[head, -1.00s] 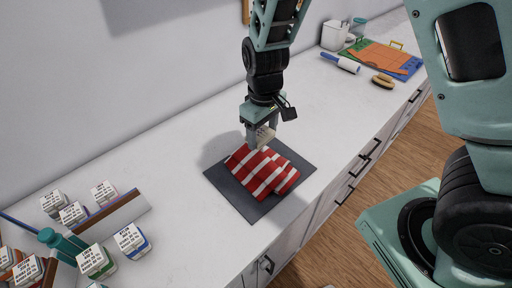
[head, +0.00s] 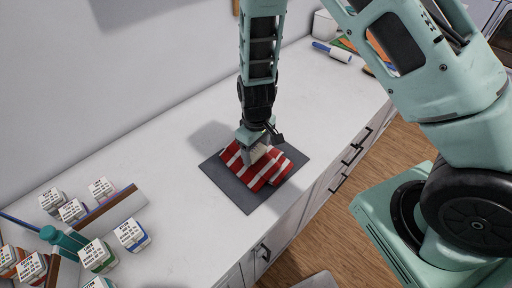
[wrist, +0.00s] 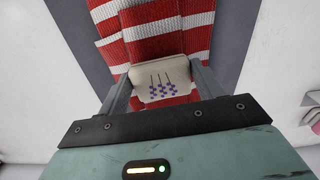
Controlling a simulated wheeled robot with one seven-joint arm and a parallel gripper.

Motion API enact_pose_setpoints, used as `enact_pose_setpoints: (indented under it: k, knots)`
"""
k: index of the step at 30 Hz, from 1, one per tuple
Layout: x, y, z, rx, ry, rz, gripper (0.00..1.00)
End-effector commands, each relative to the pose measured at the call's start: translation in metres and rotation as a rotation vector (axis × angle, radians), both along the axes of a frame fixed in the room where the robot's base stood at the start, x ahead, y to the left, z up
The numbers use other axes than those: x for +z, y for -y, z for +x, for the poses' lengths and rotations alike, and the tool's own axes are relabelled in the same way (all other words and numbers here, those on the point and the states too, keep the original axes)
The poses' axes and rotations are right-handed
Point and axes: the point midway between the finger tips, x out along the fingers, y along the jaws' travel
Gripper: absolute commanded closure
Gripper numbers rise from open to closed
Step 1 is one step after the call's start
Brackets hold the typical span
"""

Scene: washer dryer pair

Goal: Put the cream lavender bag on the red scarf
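The red scarf (head: 276,170), with white stripes, lies folded on a dark grey mat (head: 246,199) on the white counter. It also fills the top middle of the wrist view (wrist: 170,35). The cream lavender bag (wrist: 160,78), with a purple sprig print, sits between the two fingers of my gripper (wrist: 161,92). In the head view my gripper (head: 257,153) points down over the scarf's far part, and the bag is mostly hidden there. My gripper is shut on the bag. I cannot tell whether the bag touches the scarf.
Several labelled small boxes (head: 130,234) and a teal bottle (head: 65,240) stand at the lower left beside a divider (head: 108,208). A lint roller (head: 332,51) and white container (head: 325,24) are at the back. The counter around the mat is clear.

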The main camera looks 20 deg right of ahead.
Motion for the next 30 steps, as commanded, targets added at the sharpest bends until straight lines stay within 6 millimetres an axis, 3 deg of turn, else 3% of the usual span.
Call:
enact_pose_setpoints:
  k: [14, 30]
  knots:
    - [0.007, 0.000, 0.000, 0.001, 0.001, 0.000, 0.16]
    - [0.098, -0.001, 0.000, 0.001, 0.004, 0.002, 0.16]
